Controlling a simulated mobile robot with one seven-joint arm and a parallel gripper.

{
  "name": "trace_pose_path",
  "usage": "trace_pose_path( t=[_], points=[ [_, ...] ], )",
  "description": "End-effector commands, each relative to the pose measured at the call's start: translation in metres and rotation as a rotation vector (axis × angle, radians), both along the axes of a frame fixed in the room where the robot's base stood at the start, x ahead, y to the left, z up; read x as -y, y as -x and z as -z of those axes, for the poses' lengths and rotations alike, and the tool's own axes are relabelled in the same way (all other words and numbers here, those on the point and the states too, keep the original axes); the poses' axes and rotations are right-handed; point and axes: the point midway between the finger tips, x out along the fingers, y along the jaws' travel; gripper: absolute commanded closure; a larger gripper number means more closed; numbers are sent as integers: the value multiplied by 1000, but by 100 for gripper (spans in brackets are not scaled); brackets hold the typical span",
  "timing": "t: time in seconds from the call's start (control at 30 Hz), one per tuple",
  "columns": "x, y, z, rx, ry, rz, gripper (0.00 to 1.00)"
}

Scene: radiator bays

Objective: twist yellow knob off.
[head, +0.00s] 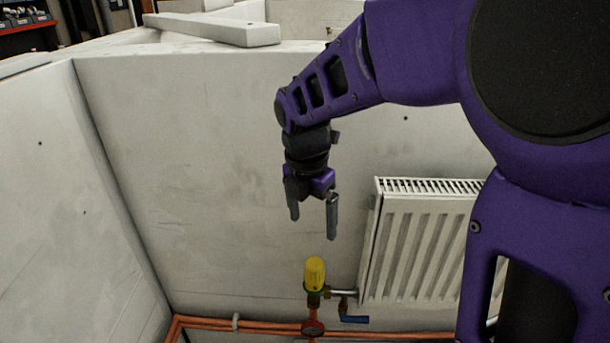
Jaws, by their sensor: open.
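A gap shows between the fingertips and the knob. How far the gripper is from the knob in depth I cannot tell.
A white radiator (422,245) hangs right of the knob, partly behind my arm. Copper pipes (260,327) run low along the wall. A grey panel wall (100,190) stands at left.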

Motion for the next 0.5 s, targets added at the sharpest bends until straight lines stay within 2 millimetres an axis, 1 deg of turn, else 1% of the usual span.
trace_pose_path(
  t=[0.17, 0.27, 0.5],
  points=[
    [-1, -1, 16, -1, 6, -20, 7],
    [0, -2, 33, -2, 5, -20, 7],
    [3, -7, 81, -3, 5, -17, 7]
  ],
)
